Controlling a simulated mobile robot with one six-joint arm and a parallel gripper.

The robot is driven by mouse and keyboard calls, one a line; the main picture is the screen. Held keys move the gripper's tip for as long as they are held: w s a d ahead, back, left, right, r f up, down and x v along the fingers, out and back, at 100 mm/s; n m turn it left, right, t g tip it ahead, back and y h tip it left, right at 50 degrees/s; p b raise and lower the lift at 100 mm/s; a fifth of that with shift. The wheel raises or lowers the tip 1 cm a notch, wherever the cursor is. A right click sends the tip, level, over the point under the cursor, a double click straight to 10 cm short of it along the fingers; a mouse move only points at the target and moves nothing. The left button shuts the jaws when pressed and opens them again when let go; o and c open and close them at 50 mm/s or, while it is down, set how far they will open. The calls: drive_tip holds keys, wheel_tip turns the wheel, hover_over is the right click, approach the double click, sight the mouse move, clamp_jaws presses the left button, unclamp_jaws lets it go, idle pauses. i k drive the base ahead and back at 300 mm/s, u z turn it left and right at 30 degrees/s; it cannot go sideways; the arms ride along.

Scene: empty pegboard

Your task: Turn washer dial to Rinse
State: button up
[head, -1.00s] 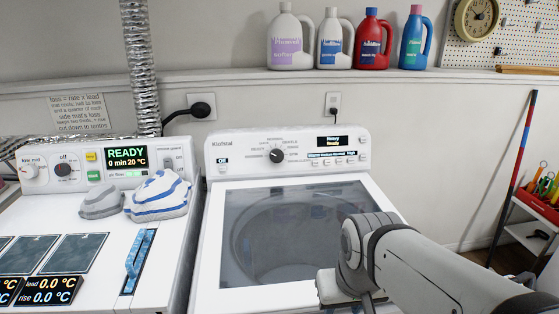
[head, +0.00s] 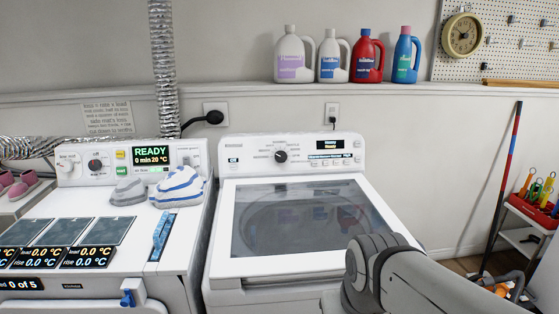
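The white washer (head: 213,245) stands right of centre with its glass lid closed. Its dial (head: 280,156) is a dark round knob in the middle of the rear control panel, ringed by small labels. The labels and the knob's pointer are too small to read surely. A small display (head: 333,144) right of the dial shows two lines, seemingly "Heavy" and "Ready". My arm reaches in from the lower right, in front of the washer's right side. My gripper is not in view, and nothing touches the dial.
Several bottles (head: 330,57) stand on the ledge above. A striped pole (head: 506,170) leans at the right beside a tool cart (head: 530,215). The space before the dial is clear.

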sight(281, 156)
drive_tip(key=u, duration=0.15)
drive_tip(key=i, duration=0.95)
drive_tip(key=z, duration=0.1)
